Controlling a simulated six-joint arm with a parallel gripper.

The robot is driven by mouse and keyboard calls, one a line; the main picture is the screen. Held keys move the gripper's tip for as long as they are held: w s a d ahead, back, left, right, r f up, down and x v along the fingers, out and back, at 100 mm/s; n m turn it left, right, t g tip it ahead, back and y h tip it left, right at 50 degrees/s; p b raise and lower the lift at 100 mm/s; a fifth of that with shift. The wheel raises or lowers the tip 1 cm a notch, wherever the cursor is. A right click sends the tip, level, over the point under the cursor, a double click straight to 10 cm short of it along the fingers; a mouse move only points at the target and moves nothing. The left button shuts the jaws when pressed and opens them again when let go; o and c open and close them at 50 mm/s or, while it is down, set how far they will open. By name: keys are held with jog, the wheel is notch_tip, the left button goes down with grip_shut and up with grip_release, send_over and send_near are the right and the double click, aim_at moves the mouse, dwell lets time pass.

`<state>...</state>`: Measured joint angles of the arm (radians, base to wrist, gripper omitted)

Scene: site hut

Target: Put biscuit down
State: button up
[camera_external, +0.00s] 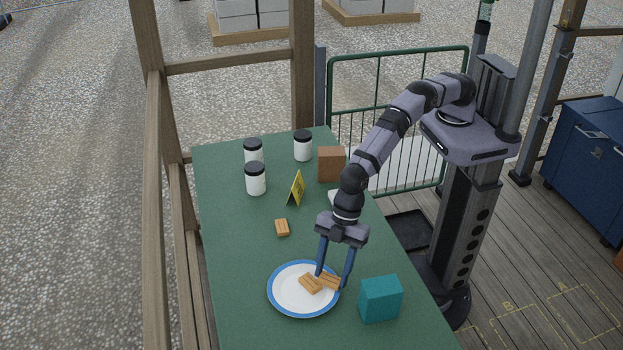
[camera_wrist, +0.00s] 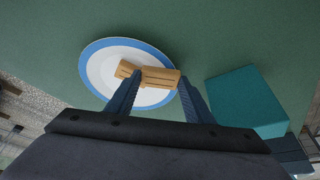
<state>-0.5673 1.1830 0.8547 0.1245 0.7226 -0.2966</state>
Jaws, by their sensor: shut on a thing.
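My gripper (camera_external: 333,280) points down over the right part of a white plate with a blue rim (camera_external: 287,301). Its fingers are shut on a tan biscuit (camera_wrist: 160,77), one at each end. A second biscuit (camera_external: 310,284) lies on the plate, beside the held one on its left. The two look touching or overlapping in the wrist view. I cannot tell whether the held biscuit rests on the plate or hangs just above it. A third biscuit (camera_external: 282,228) lies on the green table (camera_external: 235,260), behind the plate.
A teal box (camera_external: 380,299) stands close to the right of the plate. Farther back are a yellow folded sign (camera_external: 296,188), a brown box (camera_external: 331,164) and white jars with black lids, one of them here (camera_external: 256,180). The table left of the plate is clear.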

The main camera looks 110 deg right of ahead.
jog(key=shift+f, duration=0.2)
jog(key=o, duration=1)
jog(key=shift+r, duration=0.1)
jog(key=shift+r, duration=0.15)
jog(key=b+v, duration=0.3)
jog(key=v, duration=0.9)
jog(key=shift+d, duration=0.1)
